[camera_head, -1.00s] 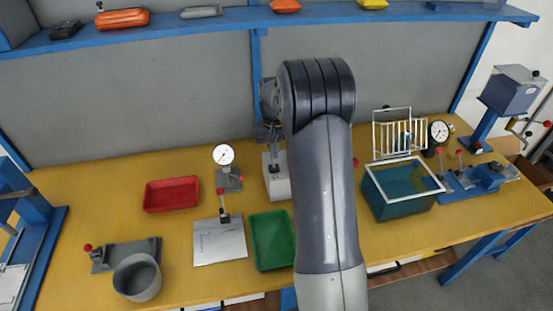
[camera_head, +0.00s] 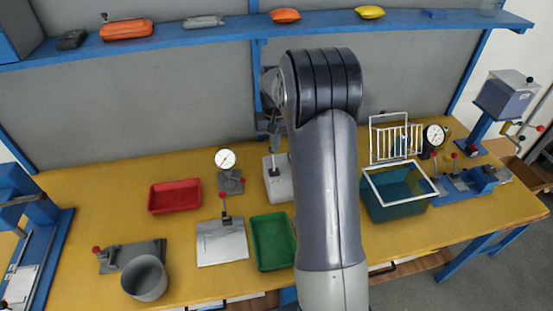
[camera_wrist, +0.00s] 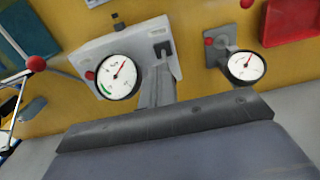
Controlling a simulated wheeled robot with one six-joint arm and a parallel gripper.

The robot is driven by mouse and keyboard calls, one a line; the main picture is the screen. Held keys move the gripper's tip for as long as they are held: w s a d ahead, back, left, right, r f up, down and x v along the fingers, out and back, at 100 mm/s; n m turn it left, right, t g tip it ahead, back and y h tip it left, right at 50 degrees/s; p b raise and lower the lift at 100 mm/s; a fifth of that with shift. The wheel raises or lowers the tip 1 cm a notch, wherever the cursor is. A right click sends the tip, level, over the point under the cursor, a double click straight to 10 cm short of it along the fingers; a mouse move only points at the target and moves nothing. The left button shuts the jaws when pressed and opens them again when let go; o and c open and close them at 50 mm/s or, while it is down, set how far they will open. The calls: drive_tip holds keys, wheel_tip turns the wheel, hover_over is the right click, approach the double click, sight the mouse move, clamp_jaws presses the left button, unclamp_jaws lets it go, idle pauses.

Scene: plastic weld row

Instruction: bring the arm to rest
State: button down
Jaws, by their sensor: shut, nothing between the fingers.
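My arm (camera_head: 328,190) rises through the middle of the camera_head view, bent at a dark ribbed joint in front of the grey back panel. My gripper (camera_head: 271,126) shows only in part beside the arm, above the white gauge stand (camera_head: 277,185), and looks empty and shut. In the wrist view a wide dark grey body fills the bottom. The white gauge stand (camera_wrist: 95,62) with its round dial lies just beyond it there. Whether anything touches the stand cannot be told.
The yellow bench (camera_head: 110,210) holds a red tray (camera_head: 175,196), a green tray (camera_head: 272,243), a grey pot (camera_head: 144,279), a smaller gauge (camera_head: 226,160) and a teal bin (camera_head: 398,195). A blue shelf (camera_head: 220,31) runs above. Bare bench lies at the left.

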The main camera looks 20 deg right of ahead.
drive_tip(key=shift+r, duration=0.3)
wheel_tip(320, 180, down, 8)
drive_tip(key=b, duration=0.5)
drive_tip(key=shift+r+b, duration=0.15)
drive_tip(key=shift+b, duration=0.25)
drive_tip(key=shift+w+d+r+p, duration=0.1)
drive_tip(key=shift+w+r+p, duration=0.3)
drive_tip(key=shift+w+p, duration=0.1)
drive_tip(key=shift+w, duration=0.2)
drive_tip(key=shift+s+f, duration=0.1)
drive_tip(key=shift+s, duration=0.05)
